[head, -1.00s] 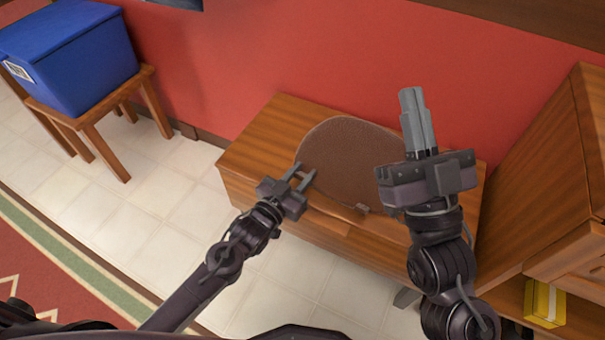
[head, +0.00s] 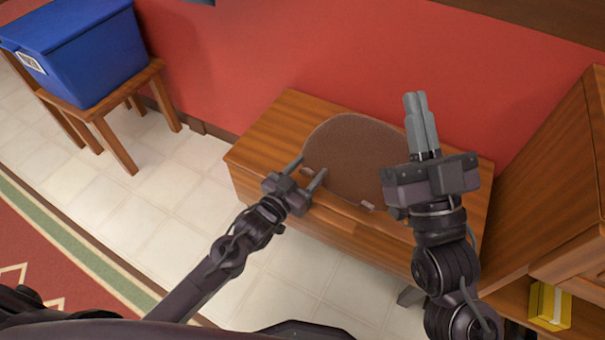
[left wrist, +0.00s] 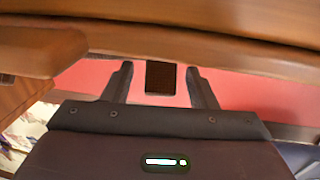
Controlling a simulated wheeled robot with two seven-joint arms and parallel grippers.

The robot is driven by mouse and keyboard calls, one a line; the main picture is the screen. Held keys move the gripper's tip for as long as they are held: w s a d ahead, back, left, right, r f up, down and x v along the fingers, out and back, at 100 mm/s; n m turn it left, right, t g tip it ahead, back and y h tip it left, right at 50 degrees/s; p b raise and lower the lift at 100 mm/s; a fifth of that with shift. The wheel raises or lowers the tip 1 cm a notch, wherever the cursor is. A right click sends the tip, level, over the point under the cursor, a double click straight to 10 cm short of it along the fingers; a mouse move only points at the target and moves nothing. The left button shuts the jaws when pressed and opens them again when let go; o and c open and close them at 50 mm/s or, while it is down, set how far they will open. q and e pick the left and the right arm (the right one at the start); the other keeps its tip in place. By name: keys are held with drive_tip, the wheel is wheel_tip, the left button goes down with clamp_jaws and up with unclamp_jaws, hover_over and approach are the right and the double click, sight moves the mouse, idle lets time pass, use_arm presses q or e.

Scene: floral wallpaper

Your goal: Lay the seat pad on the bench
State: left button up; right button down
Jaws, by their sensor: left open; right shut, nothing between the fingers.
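The seat pad (head: 350,158) is a brown, rounded, flat pad lying on the wooden bench (head: 262,140) against the red wall. A small light tab shows at its front edge, near the right. My left gripper (head: 308,166) is open at the pad's front left edge, its fingers spread and pointing toward it. In the left wrist view a small dark brown patch (left wrist: 161,78) shows between the two fingers with a gap on each side. My right gripper (head: 420,122) is shut and empty, pointing up, and hides part of the bench's right side.
A blue bin (head: 85,60) stands on a small wooden table (head: 105,117) at the left. A wooden cabinet (head: 545,180) stands close to the bench's right end, with a yellow box (head: 549,306) low in it. Tiled floor (head: 150,200) lies open before the bench.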

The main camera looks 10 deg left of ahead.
use_arm(q)
drive_tip(key=shift+s+a, duration=0.1)
drive_tip(key=shift+s, duration=0.15)
drive_tip(key=p+v, duration=0.1)
drive_tip(key=v, duration=0.2)
drive_tip(key=shift+s+a, duration=0.15)
drive_tip(key=shift+s, duration=0.15)
drive_tip(key=shift+p+v, duration=0.5)
drive_tip(key=shift+v, duration=1.3)
use_arm(e)
wheel_tip(320, 180, down, 15)
drive_tip(key=w+a+g+h, duration=0.1)
drive_tip(key=g+h, duration=0.2)
drive_tip(key=g, duration=0.4)
drive_tip(key=shift+w+a+f+g, duration=0.2)
drive_tip(key=shift+w+a+g, duration=0.1)
drive_tip(key=shift+w+a, duration=0.1)
